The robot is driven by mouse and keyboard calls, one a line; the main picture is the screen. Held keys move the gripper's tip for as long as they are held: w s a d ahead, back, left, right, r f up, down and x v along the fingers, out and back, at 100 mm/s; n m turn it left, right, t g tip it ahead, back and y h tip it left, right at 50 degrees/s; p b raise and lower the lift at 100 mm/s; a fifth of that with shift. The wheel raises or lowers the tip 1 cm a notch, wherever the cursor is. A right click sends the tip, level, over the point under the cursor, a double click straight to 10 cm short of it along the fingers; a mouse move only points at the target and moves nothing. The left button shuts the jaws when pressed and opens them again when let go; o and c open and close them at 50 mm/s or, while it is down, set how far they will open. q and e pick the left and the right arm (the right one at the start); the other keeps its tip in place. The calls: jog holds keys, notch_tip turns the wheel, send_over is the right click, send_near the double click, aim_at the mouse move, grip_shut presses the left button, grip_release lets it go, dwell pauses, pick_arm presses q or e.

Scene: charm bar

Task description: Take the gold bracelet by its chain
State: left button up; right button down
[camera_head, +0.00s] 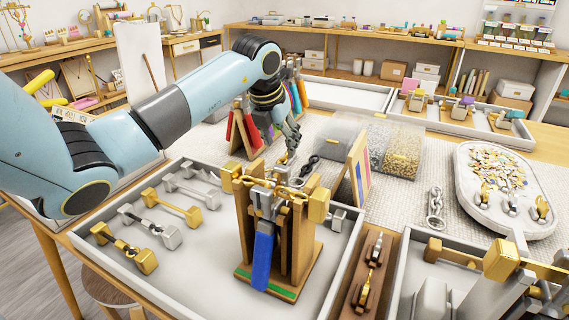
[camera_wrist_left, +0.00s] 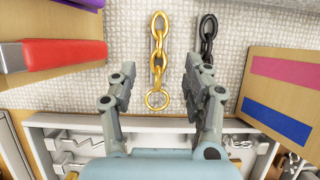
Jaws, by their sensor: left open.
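The gold bracelet (camera_wrist_left: 158,55) is a chain of large gold links ending in a round ring. In the left wrist view it lies on the woven mat, running up from between my left gripper's fingers. My left gripper (camera_wrist_left: 160,68) is open, one finger on each side of the chain, with no finger seen closed on it. In the head view my left gripper (camera_head: 291,138) points down behind the wooden rack, and I cannot clearly make out the bracelet there. My right gripper is not in view.
A black chain (camera_wrist_left: 208,38) lies just right of the right finger. A wooden board with pink and blue stripes (camera_wrist_left: 285,95) stands to the right, and a red-topped block (camera_wrist_left: 60,52) to the left. A wooden rack (camera_head: 292,245) holding another gold chain stands in the front tray (camera_head: 200,278).

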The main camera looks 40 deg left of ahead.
aim_at(284, 157)
pick_arm(q)
jog(key=x, duration=0.5)
jog(key=shift+a+f, duration=0.1)
jog(key=shift+f, duration=0.25)
grip_shut()
